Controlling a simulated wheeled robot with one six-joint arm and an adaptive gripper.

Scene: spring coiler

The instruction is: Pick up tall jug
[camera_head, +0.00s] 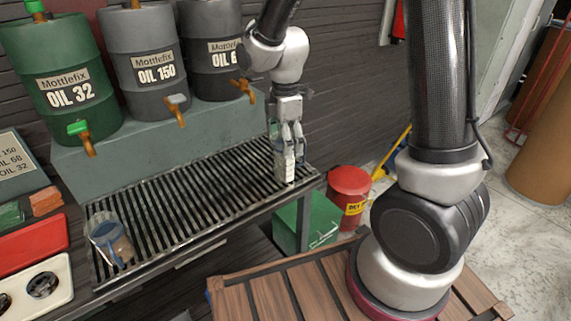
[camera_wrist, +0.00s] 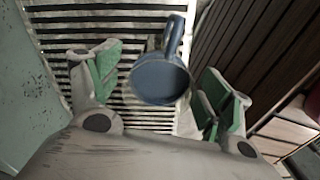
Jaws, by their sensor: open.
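A jug with a dark blue inside and a handle (camera_wrist: 160,80) stands on the slatted grate, seen from above in the wrist view. It lies between my gripper's two green-padded fingers, with gaps on both sides. In the head view my gripper (camera_head: 290,143) points down over the right end of the grate. Its fingers partly hide this jug, whose pale lower part (camera_head: 290,173) shows below them. My gripper is open in the wrist view (camera_wrist: 160,92). A second, clear and blue jug (camera_head: 110,243) stands at the grate's left end. I cannot compare their heights surely.
The grate (camera_head: 190,195) is clear between the two jugs. Green (camera_head: 65,95), grey (camera_head: 145,65) and dark (camera_head: 213,40) oil drums with taps stand behind it. A red can (camera_head: 349,195) and a green box (camera_head: 305,222) are to the right.

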